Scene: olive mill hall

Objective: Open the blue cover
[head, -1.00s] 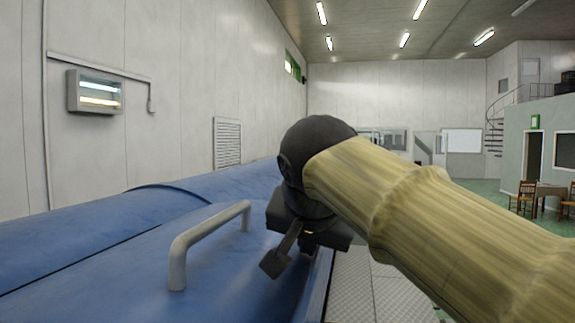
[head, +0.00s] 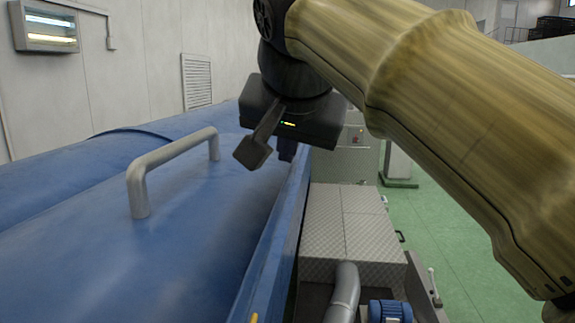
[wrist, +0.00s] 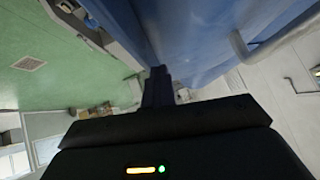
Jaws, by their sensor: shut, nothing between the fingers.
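The blue cover (head: 200,230) fills the left and lower left of the head view and looks closed. A grey bar handle (head: 178,162) stands up from its top. The cover (wrist: 195,35) and handle (wrist: 244,46) also show in the wrist view, at top centre and upper right. My gripper (head: 287,152) is to the right of the handle, near the cover's right edge, and apart from the handle. Its fingers are together and empty, showing as one dark shape in the wrist view (wrist: 158,78). Whether the fingertips touch the cover's edge, I cannot tell.
Right of the cover lie a metal tread-plate platform (head: 345,222), a grey pipe (head: 343,290) and a blue motor (head: 390,311). Green floor (head: 440,225) is open beyond them. A wall lamp (head: 45,32) hangs at the upper left.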

